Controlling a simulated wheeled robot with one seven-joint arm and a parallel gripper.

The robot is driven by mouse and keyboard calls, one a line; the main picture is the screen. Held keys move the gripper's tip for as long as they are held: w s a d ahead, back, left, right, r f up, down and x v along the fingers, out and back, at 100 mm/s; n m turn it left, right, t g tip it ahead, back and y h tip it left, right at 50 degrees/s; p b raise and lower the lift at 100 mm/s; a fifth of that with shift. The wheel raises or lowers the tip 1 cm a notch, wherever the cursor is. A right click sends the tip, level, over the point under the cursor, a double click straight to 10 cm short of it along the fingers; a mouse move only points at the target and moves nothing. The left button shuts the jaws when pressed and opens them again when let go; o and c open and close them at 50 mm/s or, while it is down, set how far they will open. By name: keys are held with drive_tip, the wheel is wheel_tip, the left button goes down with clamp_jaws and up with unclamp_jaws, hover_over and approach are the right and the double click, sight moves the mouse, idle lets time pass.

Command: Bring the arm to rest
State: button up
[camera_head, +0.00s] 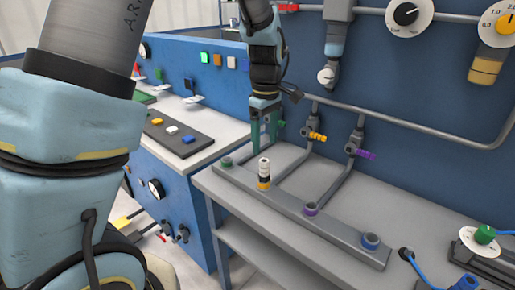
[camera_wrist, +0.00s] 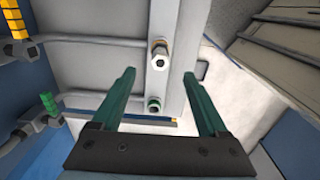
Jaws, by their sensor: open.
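My gripper (camera_head: 264,142) hangs above the back of the grey workbench, fingers pointing down, behind the pipe stack as seen in the head view. Its two green fingers are apart with nothing between them, as the wrist view (camera_wrist: 159,85) also shows. A short upright stack of pipe pieces (camera_head: 264,170), pale on top with dark and yellow bands below, stands on the grey rail (camera_head: 340,238). It also shows in the wrist view (camera_wrist: 159,58), beyond the fingertips and apart from them. The rail also has a green socket (camera_head: 226,162), a purple socket (camera_head: 310,208) and a blue socket (camera_head: 370,241).
Pipes with a yellow valve (camera_head: 317,136) and a purple valve (camera_head: 366,154) run along the blue wall behind the bench. Gauges (camera_head: 405,14) hang at upper right. A green knob (camera_head: 485,234) sits at right. A blue console (camera_head: 178,190) with buttons stands left.

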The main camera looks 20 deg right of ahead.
drive_tip(key=shift+a+r, duration=0.15)
drive_tip(key=s+a+m, duration=0.2)
drive_tip(key=a+m, duration=0.1)
drive_tip(key=a, duration=1.2)
drive_tip(key=s+a+m+t, duration=0.1)
drive_tip(key=a+m, duration=0.3)
drive_tip(key=a, duration=1.1)
drive_tip(key=shift+s+r+t, duration=0.2)
drive_tip(key=shift+s+t, duration=0.1)
drive_tip(key=shift+s, duration=0.15)
